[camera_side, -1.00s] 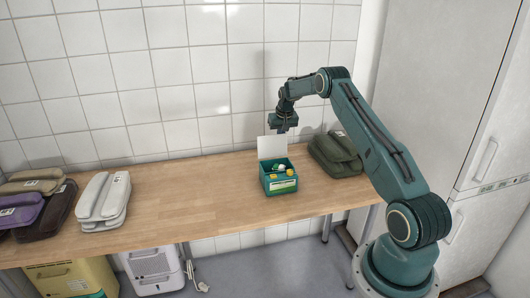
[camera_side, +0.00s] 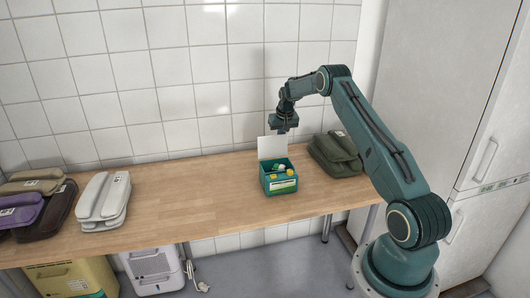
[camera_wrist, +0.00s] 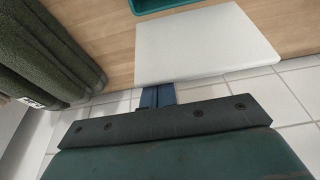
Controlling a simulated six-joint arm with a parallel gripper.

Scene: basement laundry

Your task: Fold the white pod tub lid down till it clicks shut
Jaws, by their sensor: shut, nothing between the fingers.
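The pod tub (camera_side: 280,184) is a green box with a label on its front, standing on the wooden worktop with several white, yellow and green pods inside. Its white lid (camera_side: 272,147) stands open, roughly upright at the tub's back edge. My gripper (camera_side: 282,130) is shut and empty, just above and behind the lid's top edge. In the wrist view the white lid (camera_wrist: 205,45) fills the upper middle, the blue fingertips (camera_wrist: 158,95) are close to its edge, and a strip of the green tub rim (camera_wrist: 165,4) shows beyond. Whether the fingers touch the lid I cannot tell.
A folded dark green bundle (camera_side: 337,154) lies right of the tub and shows at left in the wrist view (camera_wrist: 45,50). A pale grey stack (camera_side: 103,199) lies left. The tiled wall (camera_side: 180,70) is close behind. The worktop (camera_side: 195,190) between is clear.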

